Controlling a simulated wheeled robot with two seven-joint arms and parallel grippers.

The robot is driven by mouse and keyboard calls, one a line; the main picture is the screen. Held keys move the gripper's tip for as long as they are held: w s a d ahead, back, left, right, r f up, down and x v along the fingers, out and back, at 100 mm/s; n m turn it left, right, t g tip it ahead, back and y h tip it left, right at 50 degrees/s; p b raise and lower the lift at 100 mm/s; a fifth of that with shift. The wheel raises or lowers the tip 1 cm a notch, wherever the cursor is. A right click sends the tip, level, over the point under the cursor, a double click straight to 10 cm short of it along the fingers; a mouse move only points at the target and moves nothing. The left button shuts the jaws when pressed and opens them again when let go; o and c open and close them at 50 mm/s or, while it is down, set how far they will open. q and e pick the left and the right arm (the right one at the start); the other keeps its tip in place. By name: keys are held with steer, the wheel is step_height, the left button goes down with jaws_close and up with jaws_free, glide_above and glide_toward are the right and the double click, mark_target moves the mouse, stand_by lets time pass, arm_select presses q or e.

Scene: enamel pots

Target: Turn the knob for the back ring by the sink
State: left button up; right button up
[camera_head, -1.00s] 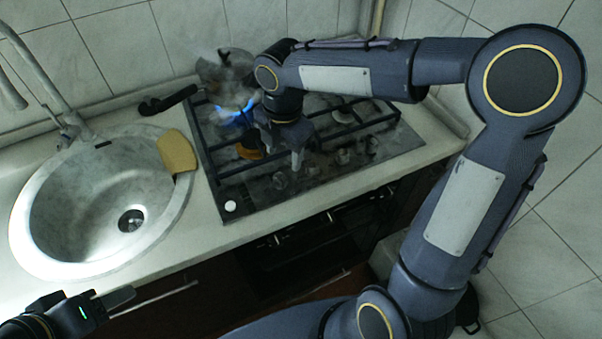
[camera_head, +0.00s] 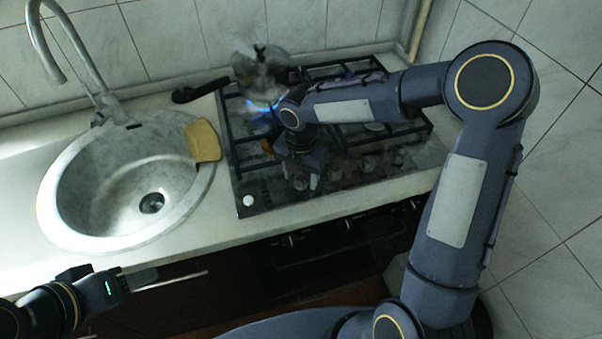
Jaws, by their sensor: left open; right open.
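The gas hob (camera_head: 262,187) has a row of dim knobs along its front edge; one knob (camera_head: 335,173) shows right of my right gripper. My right gripper (camera_head: 300,180) is open, pointing down at the leftmost knob (camera_head: 300,184), with its fingertips around or just above it; contact cannot be told. The back ring by the sink burns with a blue flame (camera_head: 262,105) under a blurred metal pot (camera_head: 262,72). The sink (camera_head: 95,200) is left of the hob. My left gripper (camera_head: 160,282) is open and empty, low in front of the counter.
A yellow-brown sponge or cloth (camera_head: 203,141) lies on the sink's right rim. A black handled thing (camera_head: 200,89) lies behind it on the counter. A white button (camera_head: 248,200) is at the hob's front left corner. A faucet (camera_head: 85,60) arches over the sink.

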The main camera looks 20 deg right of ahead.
steer(key=shift+c, duration=0.3)
steer(key=c, duration=0.9)
